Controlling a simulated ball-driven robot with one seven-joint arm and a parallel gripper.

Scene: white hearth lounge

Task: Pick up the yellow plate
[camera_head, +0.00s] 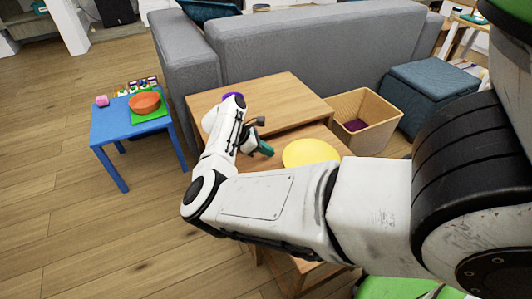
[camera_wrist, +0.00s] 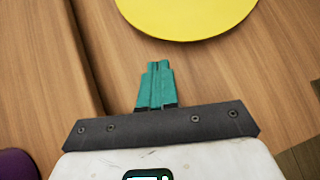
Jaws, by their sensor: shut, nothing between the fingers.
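The yellow plate (camera_head: 311,153) lies flat on the lower wooden table (camera_head: 284,135), to the right of my gripper. In the wrist view the yellow plate (camera_wrist: 186,16) is at the top, partly cut off by the picture edge. My gripper (camera_head: 267,151) has teal fingers and is over the table, left of the plate. In the wrist view my gripper (camera_wrist: 158,66) has its fingers together, empty, with the tips below the plate's near rim in the picture. A strip of bare wood shows between tips and rim. My arm hides the table's near part.
A higher wooden table (camera_head: 285,92) adjoins behind, its edge near my gripper. A purple thing (camera_wrist: 18,165) is at the wrist view's lower left. A wooden bin (camera_head: 365,120) stands right; a grey sofa (camera_head: 315,45) is behind. A blue table (camera_head: 126,128) holds an orange bowl (camera_head: 144,102).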

